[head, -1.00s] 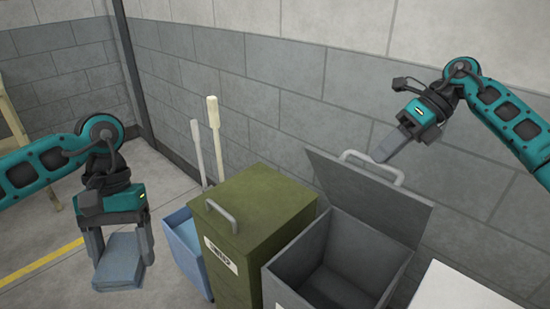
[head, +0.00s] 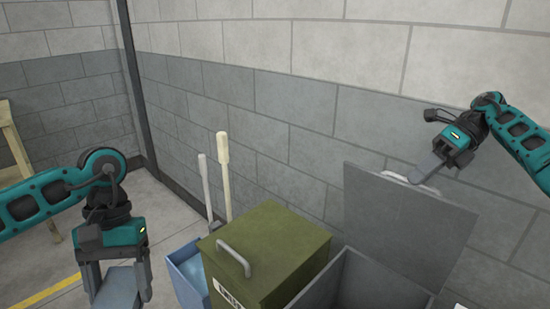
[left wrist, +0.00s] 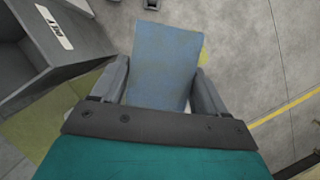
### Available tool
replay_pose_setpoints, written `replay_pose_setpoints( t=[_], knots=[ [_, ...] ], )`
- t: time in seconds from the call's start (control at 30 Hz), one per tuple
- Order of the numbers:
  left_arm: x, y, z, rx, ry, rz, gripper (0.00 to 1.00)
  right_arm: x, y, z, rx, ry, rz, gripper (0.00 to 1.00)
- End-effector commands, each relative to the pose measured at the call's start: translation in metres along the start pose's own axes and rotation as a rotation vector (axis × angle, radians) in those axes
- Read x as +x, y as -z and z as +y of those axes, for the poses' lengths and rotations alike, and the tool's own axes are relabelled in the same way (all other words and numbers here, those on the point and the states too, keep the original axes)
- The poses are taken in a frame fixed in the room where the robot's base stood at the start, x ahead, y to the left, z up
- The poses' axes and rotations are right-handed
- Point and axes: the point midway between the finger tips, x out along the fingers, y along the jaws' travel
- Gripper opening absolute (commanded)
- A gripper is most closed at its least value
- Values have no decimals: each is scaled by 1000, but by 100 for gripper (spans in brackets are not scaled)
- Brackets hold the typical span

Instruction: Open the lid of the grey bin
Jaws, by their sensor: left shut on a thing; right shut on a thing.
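The grey bin (head: 318,283) is at the lower right of the head view, its lid (head: 405,225) raised and standing nearly upright at the back. The lid's handle (head: 396,178) is on its top edge.
An olive bin (head: 275,250) with a closed, handled lid stands left of the grey bin. A blue container (head: 190,275) and two upright poles (head: 223,175) are beside it. A block wall (head: 290,130) is close behind. Floor is open at left.

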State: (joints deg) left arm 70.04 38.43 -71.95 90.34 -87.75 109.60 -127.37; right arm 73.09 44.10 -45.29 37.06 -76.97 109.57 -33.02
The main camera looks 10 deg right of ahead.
Motion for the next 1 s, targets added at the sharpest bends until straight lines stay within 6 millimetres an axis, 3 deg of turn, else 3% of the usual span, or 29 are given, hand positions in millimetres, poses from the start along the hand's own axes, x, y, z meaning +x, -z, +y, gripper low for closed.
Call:
replay_pose_setpoints(
  t=[0.03, 0.67, 0.7, 0.93, 1.0],
  knots=[
    [2, 1, 0, 0, 0, 0, 45, 11, 10, -14, 31, 13, 27, 0],
    [2, 1, 0, 0, 0, 0, 45, 7, 12, -18, 36, -1, 29, 0],
    [2, 1, 0, 0, 0, 0, 45, 7, 12, -18, 36, -1, 29, 16],
    [1, 1, 0, 0, 0, 0, 45, 6, 11, -17, 37, -1, 28, 38],
    [1, 0, 0, 0, 0, 0, 45, 6, 11, -16, 37, -1, 28, 40]
  ],
)
